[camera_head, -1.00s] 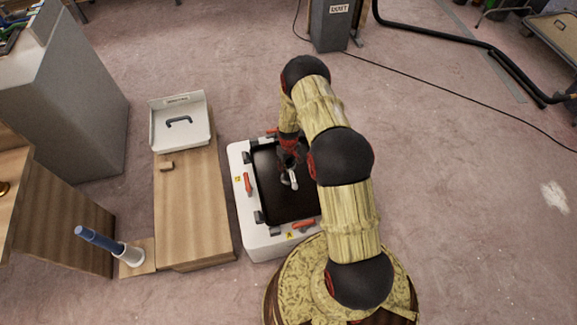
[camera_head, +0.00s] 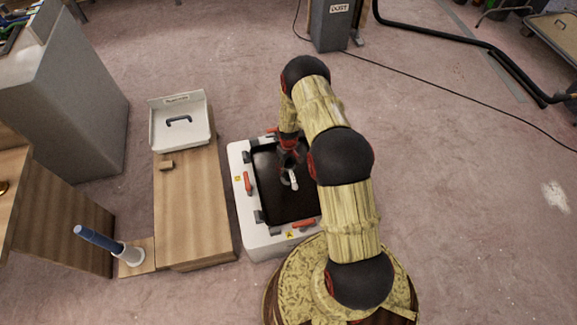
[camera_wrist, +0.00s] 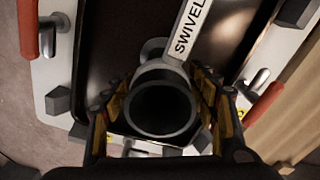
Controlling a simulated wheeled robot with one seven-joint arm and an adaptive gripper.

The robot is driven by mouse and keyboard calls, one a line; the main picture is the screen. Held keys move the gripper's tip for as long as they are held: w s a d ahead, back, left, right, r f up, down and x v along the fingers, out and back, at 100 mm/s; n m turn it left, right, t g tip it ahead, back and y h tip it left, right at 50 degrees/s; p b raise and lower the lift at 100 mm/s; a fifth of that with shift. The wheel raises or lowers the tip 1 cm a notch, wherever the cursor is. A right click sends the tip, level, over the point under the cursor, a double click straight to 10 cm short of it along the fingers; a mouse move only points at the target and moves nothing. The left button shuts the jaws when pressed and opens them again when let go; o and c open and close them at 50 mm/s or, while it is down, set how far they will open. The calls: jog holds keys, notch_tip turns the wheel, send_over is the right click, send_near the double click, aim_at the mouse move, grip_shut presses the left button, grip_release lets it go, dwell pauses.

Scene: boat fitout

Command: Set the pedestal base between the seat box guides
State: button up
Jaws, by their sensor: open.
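A grey tubular part (camera_wrist: 162,100) with a round open end and a white tag reading "SWIVEL" is in the wrist view. It also shows small and pale in the head view (camera_head: 291,181), in the black recess of a white box (camera_head: 240,160). My gripper (camera_wrist: 160,112) is open, its fingers on either side of the tube. It also shows above the recess in the head view (camera_head: 290,162). I cannot tell whether the fingers touch the tube. I cannot tell which parts are the guides.
A white tray (camera_head: 157,128) with a dark blue handle (camera_head: 179,120) sits at the wooden box's far end. A grey cabinet (camera_head: 65,110) stands left.

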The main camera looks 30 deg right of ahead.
jog(key=shift+s+f, duration=0.1)
jog(key=shift+s, duration=0.05)
notch_tip(320, 180, up, 12)
dwell(0.7)
dwell(0.4)
